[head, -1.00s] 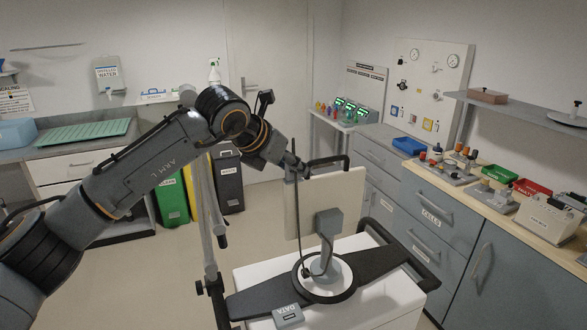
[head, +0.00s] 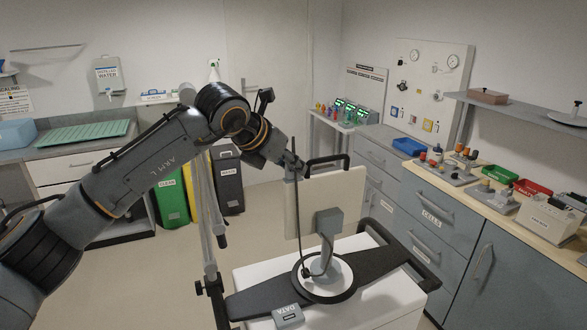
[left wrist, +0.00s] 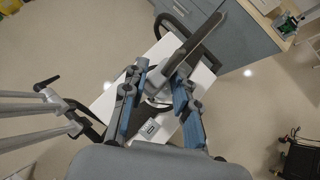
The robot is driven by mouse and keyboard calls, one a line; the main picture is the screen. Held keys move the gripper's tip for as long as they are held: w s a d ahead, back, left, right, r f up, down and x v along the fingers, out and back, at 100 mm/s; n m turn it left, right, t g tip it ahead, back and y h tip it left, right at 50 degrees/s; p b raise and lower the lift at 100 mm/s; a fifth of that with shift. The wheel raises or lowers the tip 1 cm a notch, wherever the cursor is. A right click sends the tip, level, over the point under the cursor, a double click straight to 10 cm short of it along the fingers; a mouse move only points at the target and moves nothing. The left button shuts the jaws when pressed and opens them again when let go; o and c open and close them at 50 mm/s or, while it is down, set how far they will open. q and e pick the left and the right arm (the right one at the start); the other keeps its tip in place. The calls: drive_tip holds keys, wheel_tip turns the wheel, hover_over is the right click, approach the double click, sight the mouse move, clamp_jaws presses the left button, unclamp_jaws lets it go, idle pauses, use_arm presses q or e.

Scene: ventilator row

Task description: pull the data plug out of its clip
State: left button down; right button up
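A grey block marked DATA (head: 288,316) sits on the front edge of the ventilator cart's dark base; it also shows in the left wrist view (left wrist: 150,129). A thin dark cable (head: 298,225) runs down beside the pale screen (head: 333,200) towards the round base. I cannot make out the data plug or its clip; both are hidden or too small near the gripper. My left gripper (head: 297,164) is at the screen's upper left edge. In the left wrist view its blue-padded fingers (left wrist: 160,75) stand apart, with the screen edge beyond and partly between them. My right gripper is not in view.
The white cart top (head: 380,290) lies under the screen, with a black handle (head: 328,160) above it. Grey drawers (head: 430,218) line the right side. Green and black bins (head: 228,178) stand behind my left arm. The floor at left is clear.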

use_arm(q)
drive_tip(key=shift+r, duration=0.25)
idle(0.3)
drive_tip(key=shift+r+p, duration=1.25)
drive_tip(key=shift+r, duration=1.2)
